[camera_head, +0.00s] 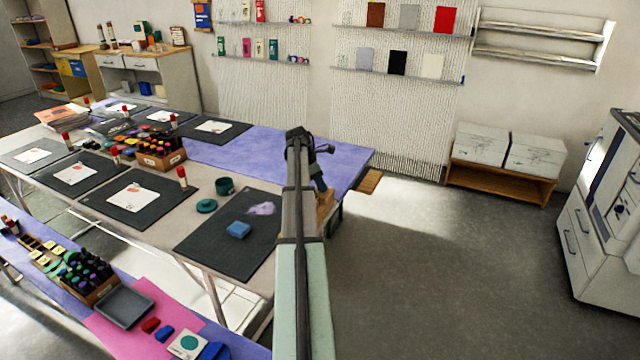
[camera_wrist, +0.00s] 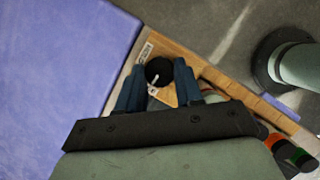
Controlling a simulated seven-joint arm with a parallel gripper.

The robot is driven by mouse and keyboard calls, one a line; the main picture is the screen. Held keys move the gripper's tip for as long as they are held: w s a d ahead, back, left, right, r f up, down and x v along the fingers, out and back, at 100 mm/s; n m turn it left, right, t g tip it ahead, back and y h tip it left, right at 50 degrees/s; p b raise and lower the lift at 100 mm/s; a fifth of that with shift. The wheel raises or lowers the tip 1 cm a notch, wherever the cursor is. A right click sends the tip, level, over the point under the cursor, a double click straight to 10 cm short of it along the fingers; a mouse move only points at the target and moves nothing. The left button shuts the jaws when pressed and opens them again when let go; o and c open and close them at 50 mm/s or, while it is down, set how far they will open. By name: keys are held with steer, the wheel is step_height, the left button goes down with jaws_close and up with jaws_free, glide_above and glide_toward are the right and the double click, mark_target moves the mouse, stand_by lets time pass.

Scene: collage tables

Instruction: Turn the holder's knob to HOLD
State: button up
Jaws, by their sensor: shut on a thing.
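The holder (camera_wrist: 215,78) is a light wooden piece at the edge of the purple-covered table in the wrist view. Its round black knob (camera_wrist: 158,69) has a white pointer line aimed toward the lower left of the picture. A small white label (camera_wrist: 146,50) with dark marks sits beside the knob; I cannot read it. My gripper (camera_wrist: 160,71) has its two blue fingers on either side of the knob, shut on it. In the head view my arm hides the knob, and only some of the holder's wood (camera_head: 326,203) shows beside it.
The purple table cover (camera_wrist: 55,60) lies left of the holder, bare there. Orange- and green-marked dark items (camera_wrist: 285,150) are close at lower right in the wrist view. In the head view, a dark mat (camera_head: 205,245) with a blue block (camera_head: 238,230) lies left of my arm.

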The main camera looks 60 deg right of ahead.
steer(key=m, duration=0.2)
steer(key=m+y, duration=0.1)
steer(key=m, duration=0.1)
steer(key=m+g+y, duration=0.1)
steer(key=m, duration=0.1)
steer(key=shift+w+d+m, duration=0.15)
steer(key=shift+d+m, duration=0.2)
steer(key=shift+m, duration=0.05)
steer(key=m+y, duration=0.1)
steer(key=m, duration=0.2)
steer(key=shift+d+m+y, duration=0.1)
steer(key=shift+m+y, duration=0.2)
steer(key=shift+y, duration=0.1)
steer(key=shift+m+t+y, duration=0.3)
steer(key=shift+m+y, duration=0.3)
steer(key=shift+m, duration=1.3)
steer(key=o, duration=1)
steer(key=shift+o, duration=0.2)
